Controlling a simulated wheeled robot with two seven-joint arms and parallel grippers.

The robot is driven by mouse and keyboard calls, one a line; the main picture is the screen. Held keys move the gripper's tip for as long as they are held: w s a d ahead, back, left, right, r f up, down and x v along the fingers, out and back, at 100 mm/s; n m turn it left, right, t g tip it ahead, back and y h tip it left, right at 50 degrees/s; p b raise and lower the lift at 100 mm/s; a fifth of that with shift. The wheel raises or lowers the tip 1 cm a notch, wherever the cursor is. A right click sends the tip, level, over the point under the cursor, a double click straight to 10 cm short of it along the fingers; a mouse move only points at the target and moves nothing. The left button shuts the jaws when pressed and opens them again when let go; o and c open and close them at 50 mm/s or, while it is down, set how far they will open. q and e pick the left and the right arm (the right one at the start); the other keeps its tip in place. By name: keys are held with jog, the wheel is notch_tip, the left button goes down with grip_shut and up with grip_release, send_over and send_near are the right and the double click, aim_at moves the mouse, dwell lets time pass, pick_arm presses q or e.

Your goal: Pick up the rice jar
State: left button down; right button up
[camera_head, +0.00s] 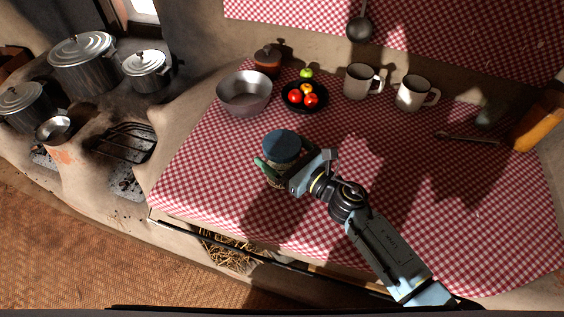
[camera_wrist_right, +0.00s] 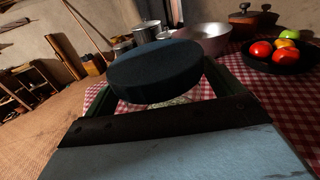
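The rice jar, with a dark blue lid (camera_head: 281,145), stands upright near the left front part of the checked table. Its lid also shows close up in the wrist view (camera_wrist_right: 155,72), hiding most of the jar's body. My right gripper (camera_head: 279,172) is at the jar, with one green finger seen on its left side. In the wrist view the right gripper's fingers (camera_wrist_right: 165,98) stand apart on both sides of the jar, with checked cloth showing between. The jar's contact with the fingers is hidden. My left gripper is not in view.
A metal bowl (camera_head: 245,92), a lidded clay pot (camera_head: 268,61) and a black bowl of fruit (camera_head: 305,108) stand behind the jar. Two mugs (camera_head: 361,81) are further right. The stove with pots (camera_head: 82,62) is at left. The table's right middle is clear.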

jog(key=c, duration=1.2)
jog(key=shift+r, duration=0.1)
jog(key=shift+c, duration=0.2)
